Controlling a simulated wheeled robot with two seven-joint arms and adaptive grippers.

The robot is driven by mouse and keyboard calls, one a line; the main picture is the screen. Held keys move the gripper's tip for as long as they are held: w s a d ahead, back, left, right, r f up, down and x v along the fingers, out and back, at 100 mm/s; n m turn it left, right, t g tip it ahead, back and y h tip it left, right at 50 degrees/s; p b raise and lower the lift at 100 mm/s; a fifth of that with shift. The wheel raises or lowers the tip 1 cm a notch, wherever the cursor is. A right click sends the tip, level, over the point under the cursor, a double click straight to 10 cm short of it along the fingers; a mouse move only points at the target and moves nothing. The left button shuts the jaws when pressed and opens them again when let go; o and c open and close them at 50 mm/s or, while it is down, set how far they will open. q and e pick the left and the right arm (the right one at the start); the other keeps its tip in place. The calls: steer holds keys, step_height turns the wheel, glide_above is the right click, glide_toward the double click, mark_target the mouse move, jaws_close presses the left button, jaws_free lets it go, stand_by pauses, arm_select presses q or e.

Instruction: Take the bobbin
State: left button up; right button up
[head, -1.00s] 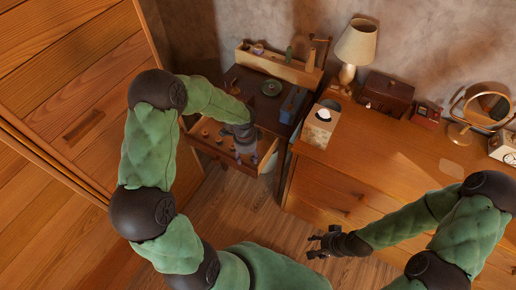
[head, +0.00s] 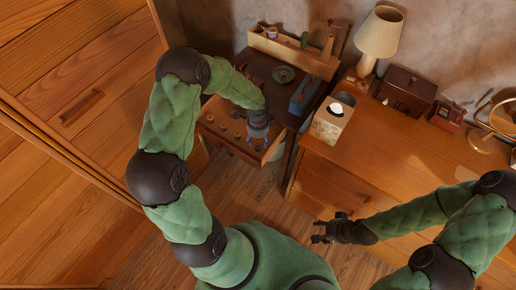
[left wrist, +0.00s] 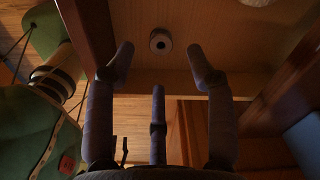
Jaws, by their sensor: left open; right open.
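A small round bobbin (left wrist: 160,40) with a dark centre lies on the wooden drawer floor in the left wrist view. In the head view the open drawer (head: 240,150) holds several small items, and I cannot tell which is this bobbin. My left gripper (left wrist: 158,68) is open and empty, its fingers spread, with the bobbin beyond and between the two outer fingertips, apart from them. In the head view the left gripper (head: 257,132) is over the right part of the drawer. My right gripper (head: 322,230) is open and empty, low in front of the dresser.
The dark desk (head: 262,75) above the drawer carries a green dish (head: 284,74), a blue box (head: 305,96) and a wooden organiser (head: 295,55). The dresser (head: 400,150) at right holds a tissue box (head: 331,119) and a lamp (head: 380,32). A tall wooden cabinet (head: 75,80) stands left.

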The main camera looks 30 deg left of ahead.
mark_target(258, 145)
arm_select(q)
step_height(258, 145, down, 5)
steer(key=shift+a+r+b, duration=0.1)
steer(key=shift+b, duration=0.95)
steer(key=c, duration=0.8)
